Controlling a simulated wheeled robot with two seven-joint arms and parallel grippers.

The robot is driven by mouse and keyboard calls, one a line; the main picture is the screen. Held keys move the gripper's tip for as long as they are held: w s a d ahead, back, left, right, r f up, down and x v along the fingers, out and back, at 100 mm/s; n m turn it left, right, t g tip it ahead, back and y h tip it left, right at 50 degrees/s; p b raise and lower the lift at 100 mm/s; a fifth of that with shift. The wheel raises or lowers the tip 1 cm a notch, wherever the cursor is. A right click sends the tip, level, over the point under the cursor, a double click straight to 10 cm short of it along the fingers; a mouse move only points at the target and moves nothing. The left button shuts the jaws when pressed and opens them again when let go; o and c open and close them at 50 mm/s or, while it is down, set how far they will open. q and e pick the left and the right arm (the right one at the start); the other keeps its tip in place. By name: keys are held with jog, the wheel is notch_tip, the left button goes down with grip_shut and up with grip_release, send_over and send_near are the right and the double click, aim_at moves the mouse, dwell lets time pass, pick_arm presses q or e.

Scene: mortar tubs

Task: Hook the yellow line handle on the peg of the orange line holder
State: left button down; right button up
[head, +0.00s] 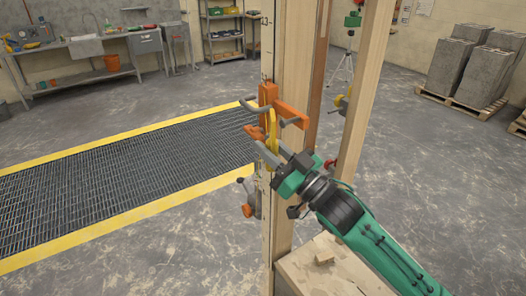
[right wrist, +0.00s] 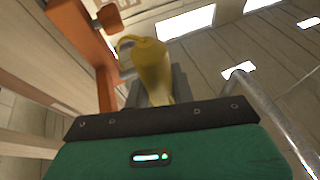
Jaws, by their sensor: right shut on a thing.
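The orange line holder (head: 268,95) is fixed to the upright wooden post, with grey peg-like rods sticking out from it. It also shows at the upper left in the right wrist view (right wrist: 88,45). The yellow line handle (head: 272,124) is upright, right in front of the holder. In the right wrist view the handle (right wrist: 152,72) rises from between the fingers, its curved top close to the holder. My right gripper (head: 270,153) is shut on the handle's lower part. I cannot tell whether the handle's loop is around a peg or only beside it. My left gripper is not in view.
A second wooden post (head: 357,95) stands just right of the holder's post. A tool with an orange end (head: 248,209) hangs lower on the post. A pale block top (head: 330,268) lies below my arm. A yellow-edged floor grating (head: 120,170) is at left.

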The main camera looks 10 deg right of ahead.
jog(key=shift+w+d+f+b, duration=0.2)
jog(key=shift+w+d+b, duration=0.05)
jog(key=shift+d, duration=0.5)
jog(key=shift+w+d+f+b, duration=0.2)
jog(key=shift+w+d+b, duration=0.1)
jog(key=shift+d, duration=0.4)
jog(key=shift+w+d+f+b, duration=0.2)
jog(key=shift+w+d+b, duration=0.05)
jog(key=shift+d, duration=0.5)
jog(key=o, duration=1.1)
jog(key=shift+o, duration=0.3)
jog(key=o, duration=0.5)
jog(key=shift+c, duration=0.2)
